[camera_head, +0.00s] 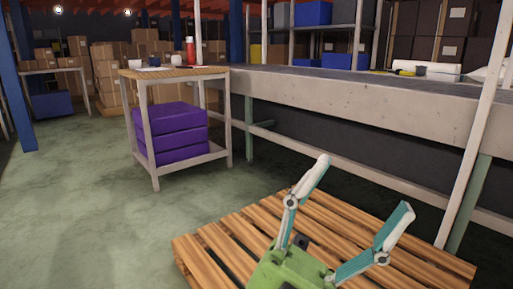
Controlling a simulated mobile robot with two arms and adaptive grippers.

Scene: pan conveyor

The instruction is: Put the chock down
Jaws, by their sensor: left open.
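My left gripper (363,184) is in the lower right, over a slatted wooden pallet (222,262). Its green body is at the bottom edge, and its two teal and white fingers are spread wide apart. Nothing is held between the fingertips. A small dark piece shows beside the green body, between the finger bases; I cannot tell whether it is part of the gripper. I cannot clearly make out a chock. The gripper body and fingers hide part of the pallet. My right gripper is not in view.
A long grey conveyor frame (330,96) runs behind the pallet, with a pale post (474,130) at right. A small wooden-topped table (175,73) holds cups and a red bottle, with purple crates (176,133) below. The green floor at left is clear.

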